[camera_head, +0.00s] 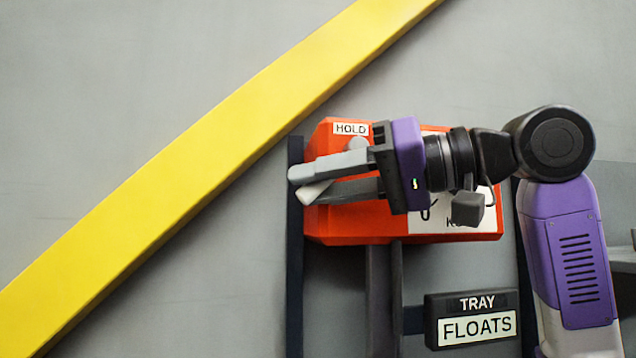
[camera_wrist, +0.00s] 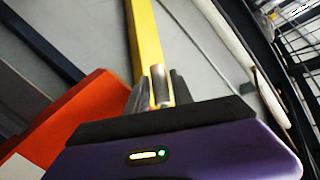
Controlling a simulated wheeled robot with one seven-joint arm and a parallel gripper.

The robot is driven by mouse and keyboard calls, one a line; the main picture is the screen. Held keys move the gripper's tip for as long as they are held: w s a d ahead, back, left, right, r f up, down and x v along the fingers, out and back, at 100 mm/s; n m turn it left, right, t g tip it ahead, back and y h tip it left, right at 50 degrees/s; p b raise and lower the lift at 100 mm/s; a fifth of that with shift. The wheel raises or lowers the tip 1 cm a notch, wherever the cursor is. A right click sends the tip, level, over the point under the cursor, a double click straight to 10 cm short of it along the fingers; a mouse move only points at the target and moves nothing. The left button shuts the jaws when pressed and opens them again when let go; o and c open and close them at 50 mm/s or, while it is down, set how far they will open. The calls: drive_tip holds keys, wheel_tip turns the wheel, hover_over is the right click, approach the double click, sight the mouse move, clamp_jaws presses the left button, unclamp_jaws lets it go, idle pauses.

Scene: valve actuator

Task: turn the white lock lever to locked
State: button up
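The orange box (camera_head: 345,222) carries a HOLD label at its upper left. My gripper (camera_head: 306,182) is in front of the box in the head view, with its grey fingers pointing left past the box's left side. The pale end of what looks like the white lock lever (camera_head: 316,192) shows between the fingertips. In the wrist view a pale upright piece, likely the lever (camera_wrist: 159,86), stands between the fingers of my gripper (camera_wrist: 160,92), with narrow yellow gaps on both sides. The fingers look slightly open around it. My gripper hides the lever's base and its pivot.
A yellow beam (camera_head: 200,165) runs diagonally behind, up to the right. A grey knob (camera_head: 358,145) sits below the HOLD label. A TRAY FLOATS sign (camera_head: 475,318) is mounted below the box. Dark posts stand beneath the box. The grey area at lower left is clear.

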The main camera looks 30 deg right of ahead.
drive_tip(key=f+b+v, duration=0.1)
drive_tip(key=b+v, duration=0.1)
drive_tip(key=v, duration=0.5)
drive_tip(key=shift+s+d+r+b, duration=0.25)
drive_tip(key=shift+s+r+b, duration=0.1)
drive_tip(key=shift+r, duration=0.2)
